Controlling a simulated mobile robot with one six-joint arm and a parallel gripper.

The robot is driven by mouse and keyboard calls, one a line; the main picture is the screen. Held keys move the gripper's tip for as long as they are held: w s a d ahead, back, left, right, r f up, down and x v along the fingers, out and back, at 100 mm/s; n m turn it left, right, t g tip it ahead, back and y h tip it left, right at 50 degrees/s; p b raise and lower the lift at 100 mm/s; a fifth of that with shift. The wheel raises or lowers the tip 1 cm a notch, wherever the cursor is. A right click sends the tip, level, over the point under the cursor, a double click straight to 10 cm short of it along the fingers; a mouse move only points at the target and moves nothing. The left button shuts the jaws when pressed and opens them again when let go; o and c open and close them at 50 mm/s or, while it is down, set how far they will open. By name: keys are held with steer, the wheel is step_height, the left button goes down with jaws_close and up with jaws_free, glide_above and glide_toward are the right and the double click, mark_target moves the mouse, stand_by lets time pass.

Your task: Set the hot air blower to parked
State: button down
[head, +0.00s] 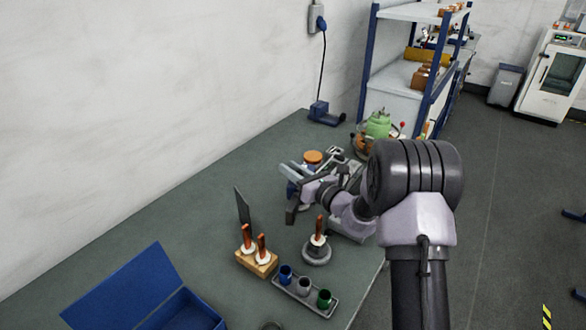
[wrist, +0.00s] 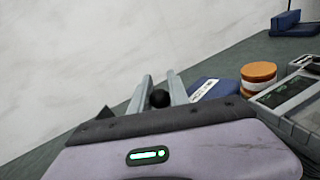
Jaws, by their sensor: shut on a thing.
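In the wrist view a round black knob (wrist: 160,98) sits between the two grey fingers of my gripper (wrist: 160,76), which are shut on it. What the knob belongs to is hidden behind my gripper's body. A blue box with a white label (wrist: 213,90) stands just right of the fingers; it may be the hot air blower, but I cannot read the label. In the head view my gripper (head: 288,170) is low over the far part of the bench, beside the blue box (head: 291,188), partly covered by the gripper.
An orange-topped round container (wrist: 258,76) and a grey device (wrist: 292,100) stand to the right. Nearer on the bench (head: 190,215) are a wooden block with handled tools (head: 257,263), a cup tray (head: 305,295) and an open blue case (head: 135,295). The bench's left side is clear.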

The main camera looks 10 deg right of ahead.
steer(key=shift+w+a+m+t+h, duration=0.15)
steer(key=shift+m+t+h, duration=0.2)
steer(key=shift+h, duration=0.25)
steer(key=c, duration=1.3)
jaws_free()
steer(key=shift+o, duration=0.2)
steer(key=p+v, duration=0.2)
steer(key=v, duration=1.5)
steer(key=shift+s+p, duration=0.3)
